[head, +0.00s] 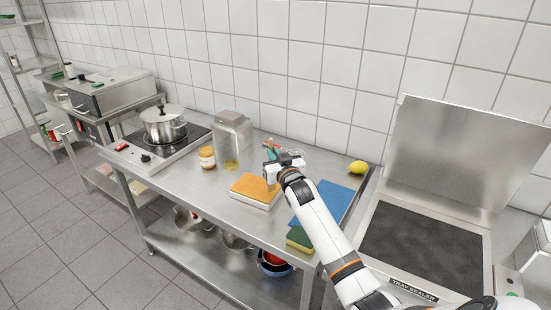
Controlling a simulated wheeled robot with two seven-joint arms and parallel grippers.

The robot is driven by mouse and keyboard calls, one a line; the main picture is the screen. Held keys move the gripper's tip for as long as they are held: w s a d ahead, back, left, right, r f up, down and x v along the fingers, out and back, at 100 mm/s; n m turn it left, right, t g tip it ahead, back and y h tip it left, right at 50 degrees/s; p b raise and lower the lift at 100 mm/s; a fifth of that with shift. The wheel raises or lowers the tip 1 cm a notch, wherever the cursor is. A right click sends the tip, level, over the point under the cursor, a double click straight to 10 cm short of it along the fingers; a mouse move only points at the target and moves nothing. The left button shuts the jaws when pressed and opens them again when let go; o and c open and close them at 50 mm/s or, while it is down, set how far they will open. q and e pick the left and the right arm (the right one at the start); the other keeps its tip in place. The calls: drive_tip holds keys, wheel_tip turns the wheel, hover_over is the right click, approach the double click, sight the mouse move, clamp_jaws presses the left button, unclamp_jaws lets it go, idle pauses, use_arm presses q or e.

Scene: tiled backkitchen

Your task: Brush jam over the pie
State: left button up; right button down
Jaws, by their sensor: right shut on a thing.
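The pie (255,186) looks like a flat orange-brown slab in a pale, rectangular dish on the steel table. A jar of jam (207,157) with a light lid and orange-brown contents stands left of it. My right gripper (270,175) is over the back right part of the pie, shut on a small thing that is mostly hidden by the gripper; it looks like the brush. I cannot tell whether it touches the pie. My left gripper is not in view.
A pot (163,126) sits on the hob at left. A blue board (335,203), a yellow-green sponge (299,239) and a lemon (357,167) lie at right. The tray sealer (425,248) stands beyond the table's right edge.

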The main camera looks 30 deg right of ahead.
drive_tip(key=shift+w+r+p, duration=0.1)
drive_tip(key=shift+r+p, duration=0.2)
drive_tip(key=shift+r, duration=0.4)
drive_tip(key=shift+r+p, duration=1.2)
drive_tip(key=shift+r, duration=0.5)
